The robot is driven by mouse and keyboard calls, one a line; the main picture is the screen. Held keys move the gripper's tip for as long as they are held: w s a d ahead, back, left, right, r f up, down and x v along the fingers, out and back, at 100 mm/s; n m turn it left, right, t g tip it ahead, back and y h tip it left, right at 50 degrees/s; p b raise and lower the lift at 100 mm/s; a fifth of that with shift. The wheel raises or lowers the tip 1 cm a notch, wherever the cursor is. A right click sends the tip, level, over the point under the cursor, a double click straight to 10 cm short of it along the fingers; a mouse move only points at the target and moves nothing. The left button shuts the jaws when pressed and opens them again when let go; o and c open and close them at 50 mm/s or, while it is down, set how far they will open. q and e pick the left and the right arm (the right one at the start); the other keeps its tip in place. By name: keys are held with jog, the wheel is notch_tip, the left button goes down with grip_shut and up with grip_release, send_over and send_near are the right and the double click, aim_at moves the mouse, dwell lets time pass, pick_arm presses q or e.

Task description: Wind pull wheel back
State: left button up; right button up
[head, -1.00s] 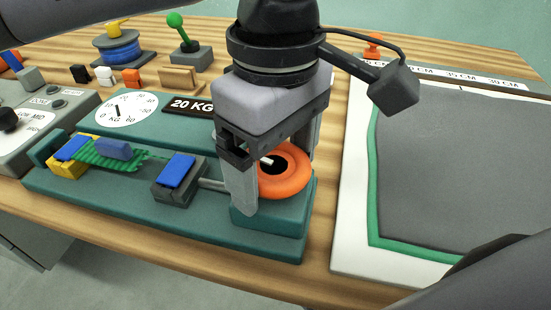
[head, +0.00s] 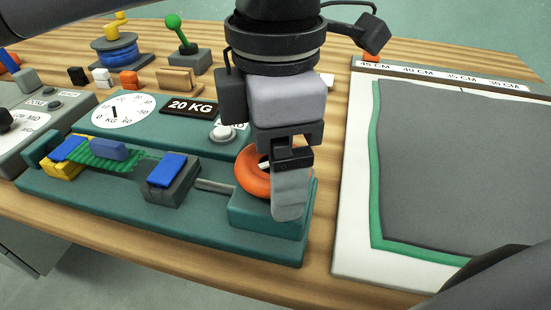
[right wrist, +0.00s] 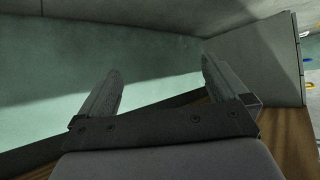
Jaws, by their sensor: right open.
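The orange pull wheel (head: 246,178) sits on the teal block at the right end of the tester in the head view. A white mark shows at its dark hub. My left gripper (head: 290,205) points down at the wheel's right side and hides that part. Its fingers are nearly in line with the view, so their gap and any grip are hidden. A rod (head: 215,186) runs from the wheel block to a grey clamp with a blue top (head: 168,170). Green netting (head: 108,154) lies near the yellow clamp (head: 62,168). My right gripper (right wrist: 165,85) is open and empty in the right wrist view.
The dial (head: 123,110), a "20 KG" sign (head: 192,108) and a white button (head: 222,132) stand behind the clamps.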

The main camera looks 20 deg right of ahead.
pick_arm(q)
jog(key=n, duration=0.3)
jog(key=n+b, duration=0.1)
jog(key=n, duration=0.2)
jog(key=shift+w, duration=0.1)
jog(key=n, duration=0.2)
jog(key=shift+n, duration=0.3)
jog(key=shift+n+b, duration=0.35)
jog(key=shift+n, duration=0.35)
pick_arm(e)
jog(key=shift+w+a+r, duration=0.25)
jog(key=shift+w+a, duration=0.05)
jog(key=shift+a, duration=0.3)
pick_arm(q)
jog(key=o, duration=0.8)
jog(key=shift+o, duration=0.2)
jog(key=shift+r, duration=0.1)
pick_arm(e)
jog(key=shift+r, duration=0.1)
